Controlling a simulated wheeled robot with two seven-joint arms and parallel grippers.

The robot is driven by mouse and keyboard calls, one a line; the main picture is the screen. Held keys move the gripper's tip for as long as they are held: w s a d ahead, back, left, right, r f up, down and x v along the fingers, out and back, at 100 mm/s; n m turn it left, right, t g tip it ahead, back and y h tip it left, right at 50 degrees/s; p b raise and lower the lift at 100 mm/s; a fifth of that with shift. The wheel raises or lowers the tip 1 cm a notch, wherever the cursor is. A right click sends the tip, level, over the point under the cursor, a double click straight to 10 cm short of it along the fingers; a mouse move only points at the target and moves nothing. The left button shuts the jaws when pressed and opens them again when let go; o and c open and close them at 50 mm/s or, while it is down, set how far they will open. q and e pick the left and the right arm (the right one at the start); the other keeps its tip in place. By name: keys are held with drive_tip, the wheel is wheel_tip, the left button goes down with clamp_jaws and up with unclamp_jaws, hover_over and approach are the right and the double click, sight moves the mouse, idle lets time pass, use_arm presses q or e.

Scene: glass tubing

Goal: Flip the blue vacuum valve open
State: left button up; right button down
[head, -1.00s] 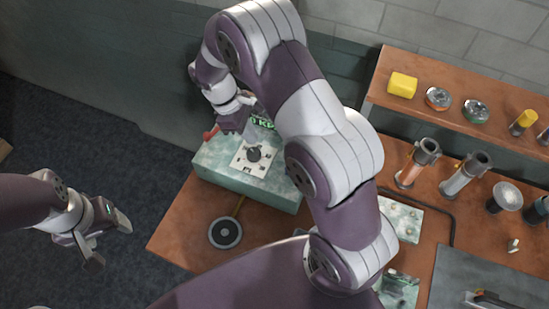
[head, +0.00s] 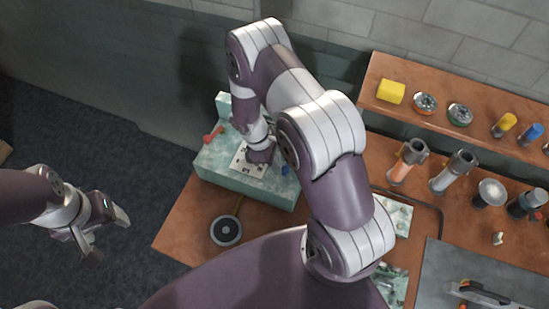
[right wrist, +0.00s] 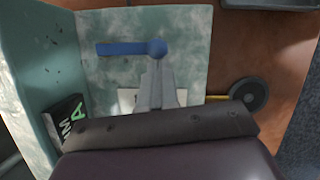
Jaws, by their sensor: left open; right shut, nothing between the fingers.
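The blue valve (right wrist: 125,48) shows in the right wrist view as a flat blue lever reaching left from a round blue hub, on the pale green marbled box (right wrist: 190,25). In the head view a bit of the blue valve (head: 285,170) shows at the right of the box top (head: 225,165), partly hidden by my right arm. My right gripper (right wrist: 155,68) is shut and empty, its tips close to the hub; whether they touch it I cannot tell. In the head view my right gripper (head: 262,155) is over the white plate (head: 245,170). My left gripper (head: 102,235) is open and empty, off the bench.
A red lever (head: 213,134) is at the box's left. A black disc (head: 227,231) on a yellow line lies in front. A dark block with green letters (right wrist: 68,125) stands by the box wall. Tubes, a yellow block (head: 391,92) and a shelf are on the right.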

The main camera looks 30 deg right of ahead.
drive_tip(key=shift+w+a, duration=0.1)
drive_tip(key=shift+f, duration=0.1)
drive_tip(key=shift+s+n, duration=0.3)
drive_tip(key=shift+n, duration=0.1)
drive_tip(key=shift+b, duration=0.3)
